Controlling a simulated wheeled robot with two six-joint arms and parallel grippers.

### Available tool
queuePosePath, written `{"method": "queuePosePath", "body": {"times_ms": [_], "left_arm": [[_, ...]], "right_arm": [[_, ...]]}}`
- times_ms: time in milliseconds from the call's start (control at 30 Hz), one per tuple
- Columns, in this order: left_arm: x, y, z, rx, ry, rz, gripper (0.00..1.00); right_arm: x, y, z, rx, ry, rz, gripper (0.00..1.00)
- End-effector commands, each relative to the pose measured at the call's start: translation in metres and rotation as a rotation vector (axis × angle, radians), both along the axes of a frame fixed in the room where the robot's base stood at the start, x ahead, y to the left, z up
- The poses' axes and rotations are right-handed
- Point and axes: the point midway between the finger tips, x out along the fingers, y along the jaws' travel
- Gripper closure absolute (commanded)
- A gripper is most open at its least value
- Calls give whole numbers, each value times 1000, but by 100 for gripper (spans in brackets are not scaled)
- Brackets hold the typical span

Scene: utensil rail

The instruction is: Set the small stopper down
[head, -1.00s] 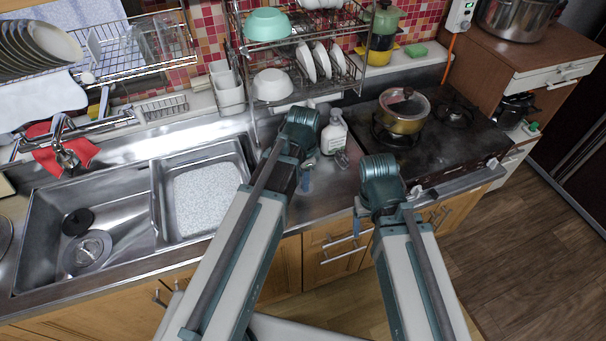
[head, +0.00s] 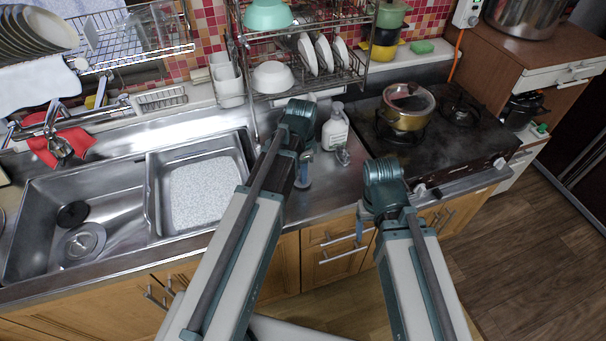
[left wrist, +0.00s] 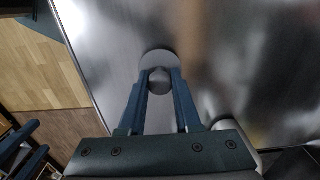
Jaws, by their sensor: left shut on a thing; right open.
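The small stopper, a round grey disc with a knob, shows in the left wrist view (left wrist: 158,58) between my left fingertips. My left gripper (left wrist: 160,80) is shut on its knob. In the head view my left gripper (head: 303,172) points down over the steel counter between the sink and the stove, with the stopper's grey disc (head: 303,184) just under the fingertips. The disc is at or very near the counter top; I cannot tell whether it touches. My right gripper (head: 359,226) is open and empty in front of the counter edge, partly hidden by its arm.
A white bottle (head: 335,130) and a small clear item (head: 343,156) stand right of my left gripper. The sink (head: 112,199) lies to the left, with a black disc (head: 73,214) in it. A pot (head: 406,112) sits on the stove. Bare counter surrounds the stopper.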

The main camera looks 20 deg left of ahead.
Motion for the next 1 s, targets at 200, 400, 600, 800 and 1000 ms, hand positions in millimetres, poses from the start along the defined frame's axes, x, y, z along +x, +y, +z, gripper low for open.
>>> {"method": "queuePosePath", "body": {"times_ms": [200, 400, 600, 800, 1000], "left_arm": [[0, 0, -4, 0, 0, 0, 66], [0, 0, -3, 0, 0, 0, 38], [0, 0, -3, 0, 0, 0, 38], [0, 0, 2, 0, 0, 0, 38], [0, 0, 18, 0, 0, 0, 38]], "right_arm": [[0, 0, -4, 0, 0, 0, 26], [0, 0, -3, 0, 0, 0, 26], [0, 0, -3, 0, 0, 0, 26], [0, 0, 2, 0, 0, 0, 26], [0, 0, 18, 0, 0, 0, 26]]}}
